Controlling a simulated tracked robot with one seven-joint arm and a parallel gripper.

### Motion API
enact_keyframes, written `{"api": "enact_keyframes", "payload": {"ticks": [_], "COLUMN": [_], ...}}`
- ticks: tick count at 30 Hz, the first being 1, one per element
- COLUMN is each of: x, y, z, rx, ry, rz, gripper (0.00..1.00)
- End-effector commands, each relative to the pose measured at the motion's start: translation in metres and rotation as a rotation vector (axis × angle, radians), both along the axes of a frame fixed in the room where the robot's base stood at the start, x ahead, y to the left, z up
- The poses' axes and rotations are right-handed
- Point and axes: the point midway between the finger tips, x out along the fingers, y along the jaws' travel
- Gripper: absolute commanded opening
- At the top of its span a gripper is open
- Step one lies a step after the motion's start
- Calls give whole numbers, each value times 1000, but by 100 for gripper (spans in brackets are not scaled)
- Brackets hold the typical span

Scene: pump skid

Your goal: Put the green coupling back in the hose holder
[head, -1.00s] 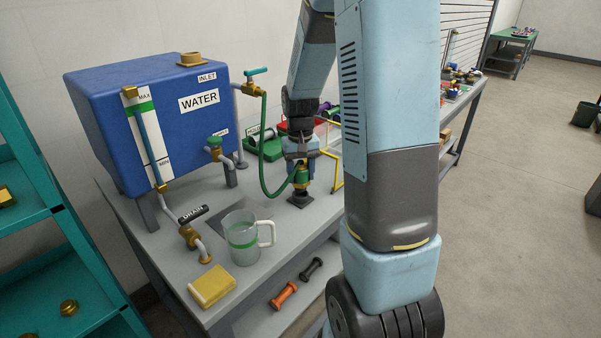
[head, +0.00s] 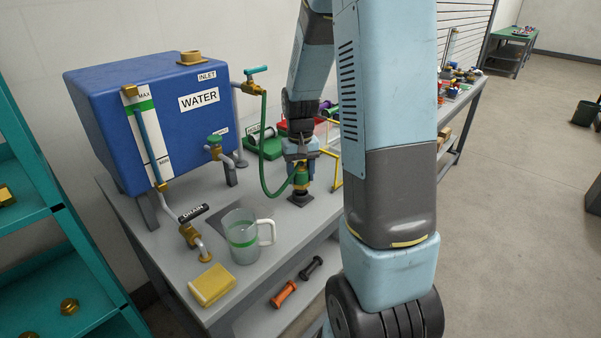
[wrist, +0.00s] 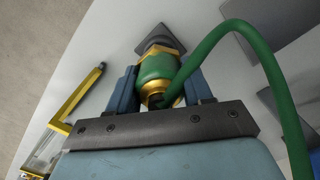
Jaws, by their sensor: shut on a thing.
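The green coupling (head: 301,178) with brass ends is at the end of the green hose (head: 264,150), which loops down from the inlet tap. My gripper (head: 300,170) points down and is shut on the coupling. In the wrist view my gripper (wrist: 160,90) has one finger on each side of the coupling (wrist: 156,69). The dark hose holder (head: 300,198) with a square base stands on the bench directly below the coupling. In the wrist view the holder (wrist: 161,40) lines up with the coupling's far end. I cannot tell how deep the coupling sits in it.
The blue water tank (head: 150,120) stands behind left. A clear jug (head: 242,237) and a yellow sponge-like block (head: 211,285) are at the bench front. A yellow-edged clear frame (head: 336,168) stands close right of my gripper. The bench between jug and holder is clear.

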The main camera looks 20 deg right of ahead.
Motion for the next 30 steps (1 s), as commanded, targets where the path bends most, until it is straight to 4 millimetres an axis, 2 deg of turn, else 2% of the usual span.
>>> {"api": "enact_keyframes", "payload": {"ticks": [30], "x": [0], "y": [0], "z": [-16], "rx": [0], "ry": [1], "rz": [0], "gripper": [8]}}
